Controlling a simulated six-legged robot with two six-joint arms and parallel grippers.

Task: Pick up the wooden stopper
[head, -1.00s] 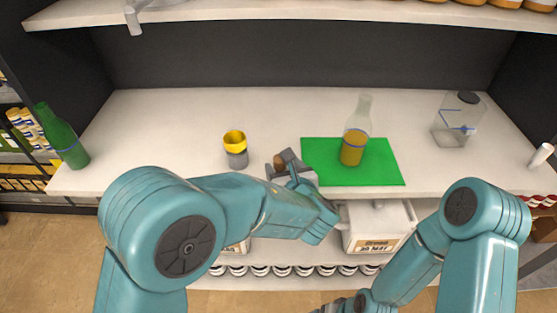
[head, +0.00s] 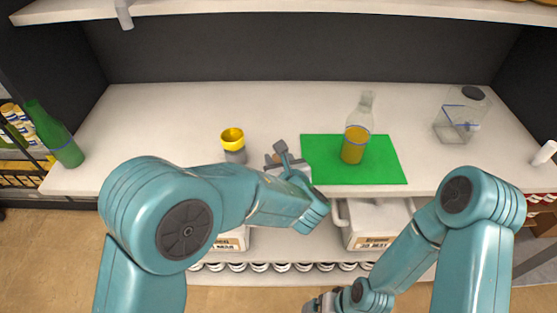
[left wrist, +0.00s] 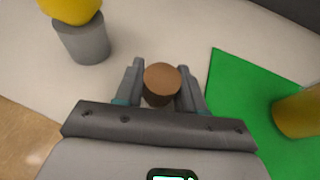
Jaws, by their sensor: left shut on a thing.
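The wooden stopper (left wrist: 161,82) is a short brown cylinder, seen from above in the left wrist view. It sits between the two grey fingers of my left gripper (left wrist: 160,88), which is shut on it. In the head view my left gripper (head: 277,154) is over the white shelf, just left of the green mat (head: 318,172); the stopper is mostly hidden there by the fingers. I cannot tell whether the stopper touches the shelf. My right gripper (head: 323,303) is low at the bottom edge of the head view, apart from the shelf, and its fingers are unclear.
A clear bottle with amber liquid (head: 354,145) stands on the mat. A yellow cup (head: 232,137) sits on a grey cylinder (head: 235,156) left of my left gripper. A green bottle (head: 60,143) stands far left; a clear jar (head: 459,120) stands right. The shelf's back is clear.

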